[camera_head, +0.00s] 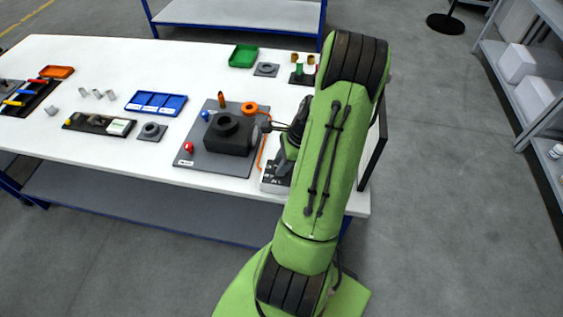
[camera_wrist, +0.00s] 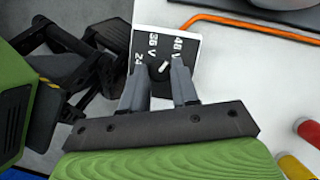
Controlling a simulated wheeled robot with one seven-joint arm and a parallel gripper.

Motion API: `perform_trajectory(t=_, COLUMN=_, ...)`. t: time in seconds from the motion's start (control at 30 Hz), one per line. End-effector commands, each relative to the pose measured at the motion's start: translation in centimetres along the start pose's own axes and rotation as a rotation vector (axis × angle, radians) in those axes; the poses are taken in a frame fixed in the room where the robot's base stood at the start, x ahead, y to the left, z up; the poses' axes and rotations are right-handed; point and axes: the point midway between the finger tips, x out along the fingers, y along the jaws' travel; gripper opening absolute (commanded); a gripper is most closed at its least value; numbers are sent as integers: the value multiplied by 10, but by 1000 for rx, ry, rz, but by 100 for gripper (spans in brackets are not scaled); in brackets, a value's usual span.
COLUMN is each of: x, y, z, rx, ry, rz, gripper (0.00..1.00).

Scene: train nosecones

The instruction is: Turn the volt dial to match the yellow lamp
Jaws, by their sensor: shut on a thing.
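The volt dial (camera_wrist: 163,69) is a small black knob with a white pointer mark, on a black-and-white panel (camera_wrist: 165,38) labelled 24, 36 V and 48 V in the wrist view. The mark slants to the upper right, towards the 48 V side. My gripper (camera_wrist: 160,76) has one finger on each side of the dial and is shut on it. I cannot clearly identify the yellow lamp.
A grey board (camera_head: 190,157) with a black block (camera_head: 229,135) and red, blue and orange parts lies left of my arm. An orange cable (camera_wrist: 230,18) runs past the panel. Red (camera_wrist: 307,129) and yellow (camera_wrist: 294,167) cylinders stand at lower right in the wrist view.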

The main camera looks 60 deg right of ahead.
Motion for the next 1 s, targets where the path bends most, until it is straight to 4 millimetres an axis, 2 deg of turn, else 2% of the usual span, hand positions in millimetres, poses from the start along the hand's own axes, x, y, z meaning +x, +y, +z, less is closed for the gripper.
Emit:
perform_trajectory(t=0.27, x=-2, y=-2, z=1, rx=-184, ry=2, rz=78, gripper=0)
perform_trajectory(t=1.0, x=1, y=-8, z=4, rx=-837, ry=2, rz=345, gripper=0)
